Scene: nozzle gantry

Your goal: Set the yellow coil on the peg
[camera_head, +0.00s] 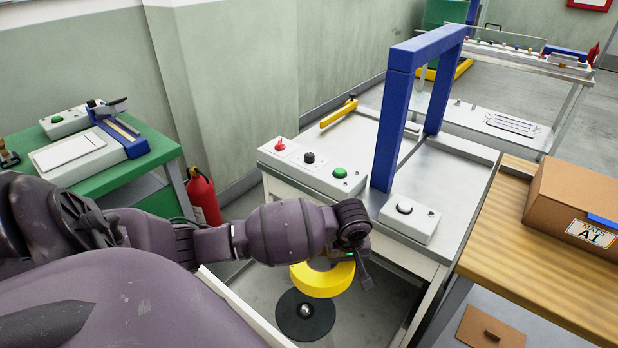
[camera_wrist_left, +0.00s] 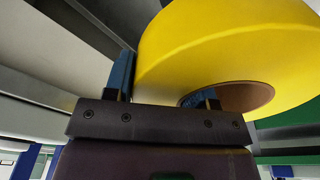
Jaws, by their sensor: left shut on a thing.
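The yellow coil (camera_head: 322,281) is a thick ring at the bottom middle of the head view. My left gripper (camera_head: 350,256) is shut on its wall. In the left wrist view, the fingers (camera_wrist_left: 163,92) pinch the wall of the coil (camera_wrist_left: 225,45), one finger outside and one in the brown-lined hole. A black round base with a silver rounded peg tip (camera_head: 305,310) shows just below the coil in the head view. The coil is apart from the peg tip in the picture; the height between them is hard to judge. My right gripper is not in view.
A metal bench with a blue gantry (camera_head: 394,130) and a button panel (camera_head: 312,168) stands behind my left arm. A wooden table (camera_head: 540,262) with a cardboard box (camera_head: 570,200) is on the right. A red fire extinguisher (camera_head: 203,196) stands by the green cart (camera_head: 160,160).

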